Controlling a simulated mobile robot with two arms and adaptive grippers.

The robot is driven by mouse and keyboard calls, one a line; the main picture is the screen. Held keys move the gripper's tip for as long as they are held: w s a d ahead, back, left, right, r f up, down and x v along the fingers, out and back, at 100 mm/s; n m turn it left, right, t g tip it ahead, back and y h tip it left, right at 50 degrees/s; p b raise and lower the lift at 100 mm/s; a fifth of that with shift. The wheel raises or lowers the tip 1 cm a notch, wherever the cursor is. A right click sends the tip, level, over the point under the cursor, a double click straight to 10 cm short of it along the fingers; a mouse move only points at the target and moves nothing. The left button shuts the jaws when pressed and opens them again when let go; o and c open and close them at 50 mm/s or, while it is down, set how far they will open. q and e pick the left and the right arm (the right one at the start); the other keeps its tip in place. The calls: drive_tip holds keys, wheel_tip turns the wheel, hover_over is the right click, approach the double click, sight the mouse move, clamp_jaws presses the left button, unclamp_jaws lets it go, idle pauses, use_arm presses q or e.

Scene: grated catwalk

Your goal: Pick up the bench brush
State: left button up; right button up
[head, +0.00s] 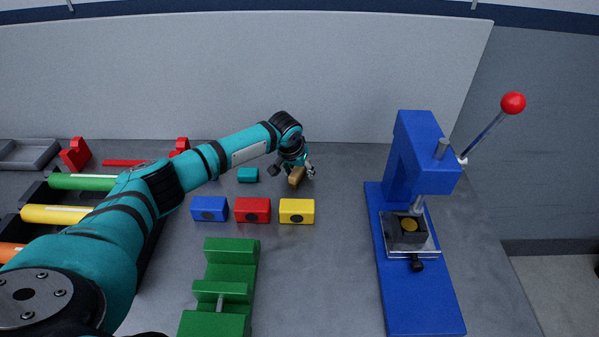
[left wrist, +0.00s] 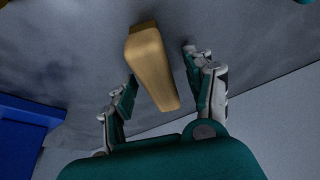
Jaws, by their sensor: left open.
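The bench brush shows as a tan wooden piece (head: 297,177) on the grey bench, beyond the yellow block in the head view. In the left wrist view its tan body (left wrist: 151,62) lies between the two fingers, with a gap on each side. Its bristles cannot be made out. My left gripper (head: 292,172) is open, pointing down over the brush, and hides part of it in the head view. My right gripper is not in view.
Blue (head: 209,208), red (head: 252,210) and yellow (head: 296,211) blocks stand in a row in front of the brush. A small teal block (head: 248,175) lies to its left. A blue press (head: 415,160) stands right. A green vise-like fixture (head: 230,270) stands nearer. A pale wall rises behind.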

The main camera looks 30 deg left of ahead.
use_arm(q)
drive_tip(key=shift+f, duration=0.1)
drive_tip(key=shift+c, duration=0.4)
clamp_jaws()
drive_tip(key=shift+r+b, duration=0.2)
drive_tip(key=shift+b, duration=0.15)
wheel_tip(320, 180, up, 10)
drive_tip(key=shift+r+b, duration=0.1)
drive_tip(key=shift+b, duration=0.55)
